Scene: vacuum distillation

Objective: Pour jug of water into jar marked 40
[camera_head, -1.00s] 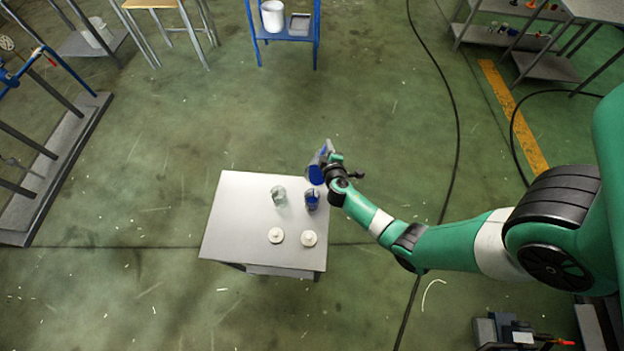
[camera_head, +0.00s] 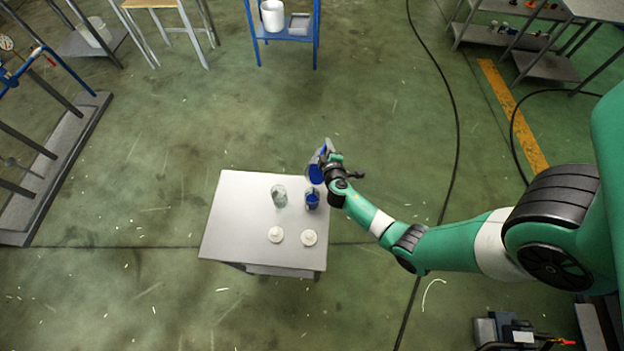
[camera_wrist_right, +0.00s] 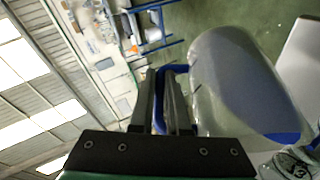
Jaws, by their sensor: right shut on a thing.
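My right gripper (camera_head: 329,164) is shut on the handle of a clear jug (camera_head: 317,171). Blue shows inside the jug. In the right wrist view the jug (camera_wrist_right: 228,70) is strongly tilted, with blue toward its lower right end, and the gripper fingers (camera_wrist_right: 166,75) are around its blue handle. A glass jar with blue in it (camera_head: 312,200) stands on the table just below the jug. Part of a jar with dark markings (camera_wrist_right: 290,163) shows in the right wrist view; I cannot read them surely. A clear, empty-looking jar (camera_head: 279,195) stands to the left.
The small grey table (camera_head: 236,225) holds two white round lids (camera_head: 276,235) (camera_head: 309,238) in front of the jars. Its left side is bare. A blue shelf (camera_head: 285,35) stands at the back, and a metal rack (camera_head: 60,170) at the left. Green floor surrounds the table.

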